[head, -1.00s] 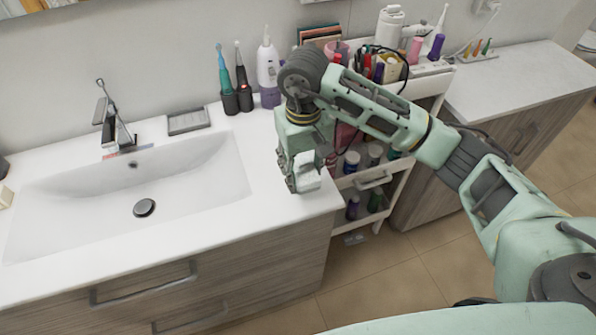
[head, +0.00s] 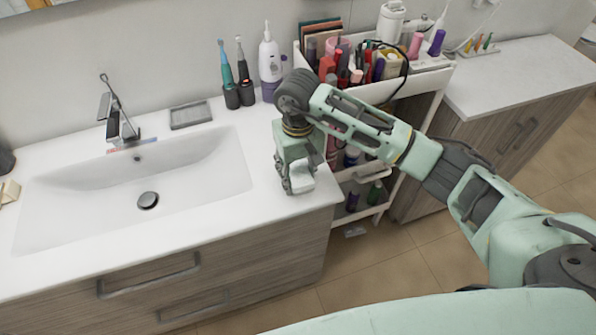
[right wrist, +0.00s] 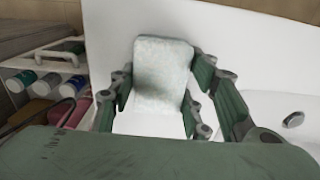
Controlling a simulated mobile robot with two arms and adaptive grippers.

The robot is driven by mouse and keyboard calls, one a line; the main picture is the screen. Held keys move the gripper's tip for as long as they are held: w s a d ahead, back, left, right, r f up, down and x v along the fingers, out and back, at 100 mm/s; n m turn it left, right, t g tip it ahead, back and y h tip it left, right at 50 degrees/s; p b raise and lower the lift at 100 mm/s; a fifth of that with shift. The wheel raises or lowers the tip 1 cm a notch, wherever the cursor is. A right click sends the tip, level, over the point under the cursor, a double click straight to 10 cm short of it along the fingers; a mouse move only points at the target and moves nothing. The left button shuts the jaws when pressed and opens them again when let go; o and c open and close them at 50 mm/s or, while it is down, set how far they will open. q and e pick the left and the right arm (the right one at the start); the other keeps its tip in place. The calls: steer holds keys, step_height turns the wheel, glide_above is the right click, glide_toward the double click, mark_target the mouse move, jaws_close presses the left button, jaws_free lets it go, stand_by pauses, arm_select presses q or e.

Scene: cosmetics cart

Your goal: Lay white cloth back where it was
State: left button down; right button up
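The white cloth (head: 301,180) is a small, thick, fluffy pad at the right front corner of the white counter. My right gripper (head: 296,181) points down there and is shut on the cloth. In the right wrist view, the cloth (right wrist: 163,72) sits between the fingers (right wrist: 158,92), with one finger against each side. The cloth is at or just above the counter surface; I cannot tell whether it touches. My left gripper is not in view.
The sink basin (head: 90,205) takes up the counter's left part. Toothbrush holders (head: 239,95) and a soap dish (head: 190,115) stand behind. The cosmetics cart (head: 425,78) is close on the right, full of bottles. The counter's front edge lies just before the gripper.

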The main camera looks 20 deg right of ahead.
mark_target(298, 172)
steer(key=o, duration=0.4)
steer(key=shift+r, duration=0.1)
steer(key=shift+r+p, duration=0.2)
steer(key=shift+p, duration=0.15)
steer(key=shift+r+b, duration=1.55)
steer(key=shift+r, duration=4.3)
